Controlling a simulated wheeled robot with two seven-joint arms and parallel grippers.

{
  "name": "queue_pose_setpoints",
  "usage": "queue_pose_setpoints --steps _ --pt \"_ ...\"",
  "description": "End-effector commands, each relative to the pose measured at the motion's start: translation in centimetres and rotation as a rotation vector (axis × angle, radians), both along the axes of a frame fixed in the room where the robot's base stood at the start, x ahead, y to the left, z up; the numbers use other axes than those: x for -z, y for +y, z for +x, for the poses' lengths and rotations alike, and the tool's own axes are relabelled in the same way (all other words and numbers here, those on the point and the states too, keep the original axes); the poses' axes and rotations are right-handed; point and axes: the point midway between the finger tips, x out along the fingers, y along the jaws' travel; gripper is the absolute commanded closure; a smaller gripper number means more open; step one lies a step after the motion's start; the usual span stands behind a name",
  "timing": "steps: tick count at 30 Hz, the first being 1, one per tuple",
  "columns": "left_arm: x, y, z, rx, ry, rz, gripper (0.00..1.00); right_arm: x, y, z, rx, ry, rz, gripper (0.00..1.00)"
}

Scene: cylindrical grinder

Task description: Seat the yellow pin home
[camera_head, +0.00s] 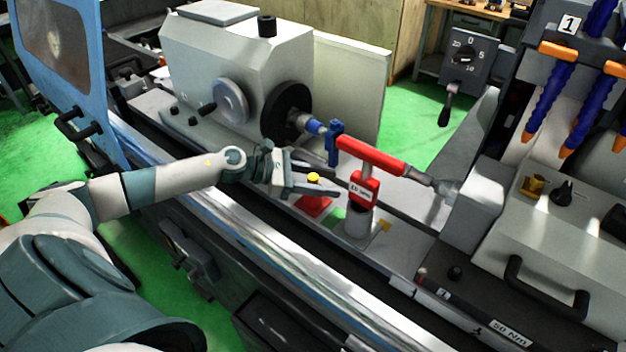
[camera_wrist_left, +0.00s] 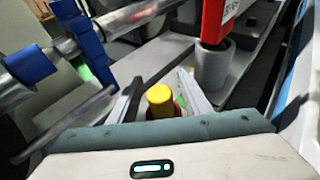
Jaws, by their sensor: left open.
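The yellow pin (camera_head: 313,177) stands above a red block (camera_head: 314,205) on the machine bed. In the left wrist view the yellow pin (camera_wrist_left: 160,97) shows its round top between the two fingers, with some red around its lower part. My left gripper (camera_head: 326,178) reaches in from the left, with its fingers open on either side of the pin. In the left wrist view the left gripper (camera_wrist_left: 162,88) has a gap between each finger and the pin. The pin's lower end is hidden, so its depth cannot be told. My right gripper is not in view.
A red bar-shaped gauge with a labelled block (camera_head: 364,190) stands on a grey post (camera_head: 359,228) just right of the gripper. A blue clamp (camera_head: 334,143) and the spindle chuck (camera_head: 287,111) lie behind it. A long bright rail (camera_head: 250,232) runs in front.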

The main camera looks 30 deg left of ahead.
Motion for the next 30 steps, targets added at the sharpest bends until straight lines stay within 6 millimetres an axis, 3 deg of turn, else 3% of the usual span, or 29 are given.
queue_pose_setpoints --steps 17,23,30 --pt "0.23 -0.4 0.32 0.0 -0.001 0.001 0.55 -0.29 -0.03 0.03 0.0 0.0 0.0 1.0" --pt "0.23 -0.4 0.31 0.0 0.0 0.001 1.0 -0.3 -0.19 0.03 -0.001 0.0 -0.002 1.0" --pt "0.16 -0.38 0.34 0.0 -0.001 0.001 1.0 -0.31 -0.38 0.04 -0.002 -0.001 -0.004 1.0"
